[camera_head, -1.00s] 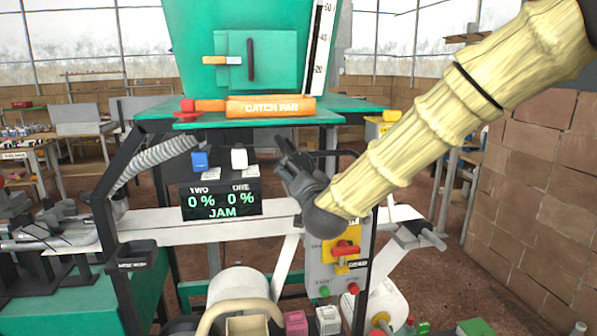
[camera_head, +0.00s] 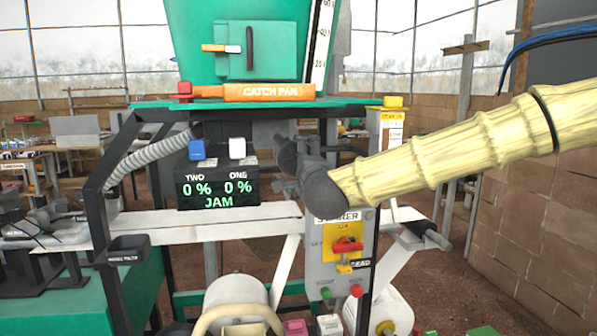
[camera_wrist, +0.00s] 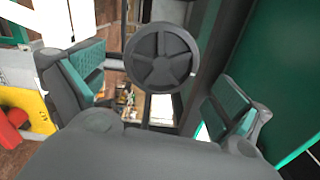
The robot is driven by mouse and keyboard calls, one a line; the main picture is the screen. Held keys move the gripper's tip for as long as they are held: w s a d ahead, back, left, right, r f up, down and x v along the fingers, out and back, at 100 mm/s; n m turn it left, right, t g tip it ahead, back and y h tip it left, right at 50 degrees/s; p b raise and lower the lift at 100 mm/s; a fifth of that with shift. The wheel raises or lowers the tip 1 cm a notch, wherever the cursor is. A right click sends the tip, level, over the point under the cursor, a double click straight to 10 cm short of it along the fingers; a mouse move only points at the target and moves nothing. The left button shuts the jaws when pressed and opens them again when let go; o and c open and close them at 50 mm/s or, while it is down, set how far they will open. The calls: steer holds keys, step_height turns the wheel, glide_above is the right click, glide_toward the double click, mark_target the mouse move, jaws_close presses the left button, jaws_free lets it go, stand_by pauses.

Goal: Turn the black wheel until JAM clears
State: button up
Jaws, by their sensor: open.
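The black wheel (camera_wrist: 163,56), a dark spoked disc, faces the camera in the wrist view, between and beyond the two fingers. My gripper (camera_wrist: 155,92) is open, with one finger on each side of the wheel in that view; no contact shows. In the head view my gripper (camera_head: 293,165) is just right of the black display (camera_head: 218,186), and I cannot make out the wheel there. The display reads TWO 0 %, ONE 0 % and JAM in green.
Above is a green hopper with the orange catch pan (camera_head: 268,92) below it. A blue button (camera_head: 197,150) and a white button (camera_head: 237,147) sit on top of the display. A grey switch box with a red switch (camera_head: 347,245) stands below my gripper.

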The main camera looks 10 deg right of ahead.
mark_target(295, 157)
steer(key=shift+w, duration=0.15)
stand_by(0.5)
steer(key=shift+w+a, duration=0.1)
steer(key=shift+w, duration=1.75)
steer(key=shift+c, duration=0.4)
steer(key=c, duration=0.8)
